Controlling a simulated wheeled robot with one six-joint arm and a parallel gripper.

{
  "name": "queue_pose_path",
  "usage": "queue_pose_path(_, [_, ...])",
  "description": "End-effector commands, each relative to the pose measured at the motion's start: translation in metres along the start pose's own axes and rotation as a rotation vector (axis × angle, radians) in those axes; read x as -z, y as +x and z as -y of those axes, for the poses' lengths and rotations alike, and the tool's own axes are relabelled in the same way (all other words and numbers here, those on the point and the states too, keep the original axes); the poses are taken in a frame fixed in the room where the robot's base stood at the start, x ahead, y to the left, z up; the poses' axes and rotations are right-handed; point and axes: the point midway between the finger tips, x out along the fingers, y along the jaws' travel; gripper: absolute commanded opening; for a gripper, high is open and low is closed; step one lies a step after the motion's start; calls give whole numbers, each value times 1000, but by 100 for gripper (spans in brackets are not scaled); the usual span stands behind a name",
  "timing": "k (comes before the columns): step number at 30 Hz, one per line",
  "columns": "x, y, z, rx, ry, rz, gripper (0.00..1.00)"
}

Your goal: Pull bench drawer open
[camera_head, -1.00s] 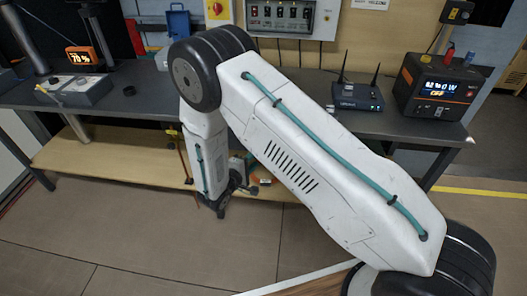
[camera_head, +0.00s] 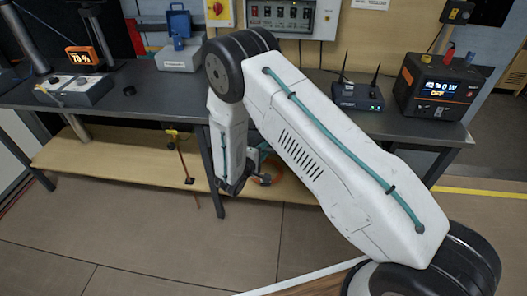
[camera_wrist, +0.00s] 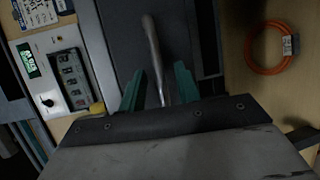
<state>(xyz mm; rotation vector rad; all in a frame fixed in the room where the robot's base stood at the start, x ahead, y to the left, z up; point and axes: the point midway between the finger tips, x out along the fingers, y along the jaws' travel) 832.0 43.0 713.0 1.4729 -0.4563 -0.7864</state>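In the wrist view, a grey bar-shaped handle (camera_wrist: 152,40) stands out in front of a dark grey panel (camera_wrist: 122,40), which looks like the drawer front. My gripper (camera_wrist: 160,68) has two teal fingers spread apart, one on each side of the handle's near part. A gap shows between handle and fingers, so the gripper is open. Whether a finger touches the handle is hard to tell. In the head view, my gripper (camera_head: 236,186) is low at the bench's front, partly dark. The drawer is not clearly visible there, with my arm covering that part of the bench (camera_head: 150,97).
An orange cable coil (camera_wrist: 268,48) lies on the wooden surface at the wrist view's right. A panel with a green display (camera_wrist: 28,60) is at its left. On the bench stand a router (camera_head: 357,95) and a power unit (camera_head: 437,88). Floor in front is clear.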

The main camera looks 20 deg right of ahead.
Motion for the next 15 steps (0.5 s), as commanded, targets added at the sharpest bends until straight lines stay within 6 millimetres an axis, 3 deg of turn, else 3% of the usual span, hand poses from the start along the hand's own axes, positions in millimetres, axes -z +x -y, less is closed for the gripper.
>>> queue_pose_path(1, [0,0,0,0,0,0,30])
queue_pose_path(4, [0,0,0,0,0,0,2])
queue_pose_path(15, [-2,-8,2,1,-1,-2,0])
